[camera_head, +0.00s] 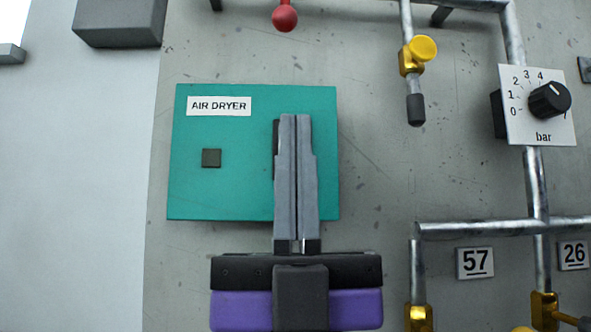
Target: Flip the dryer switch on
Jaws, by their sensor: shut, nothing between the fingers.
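The air dryer (230,190) is a teal box on the grey panel, with a white "AIR DRYER" label (219,106) at its upper left. A small dark square (211,158) sits on its face below the label and looks unlit. A dark strip, likely the dryer switch (276,135), shows at the left edge of my fingers; the rest of it is hidden behind them. My gripper (296,118) is shut and empty, its fingers pointing up in front of the right part of the box. I cannot tell whether the fingertips touch the switch.
To the right are a yellow-knobbed valve (422,48), a bar dial (548,100) and metal pipes (480,228) with number plates 57 (475,263) and 26 (573,254). A red ball knob (284,18) hangs above the box. A grey block (119,22) is at upper left.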

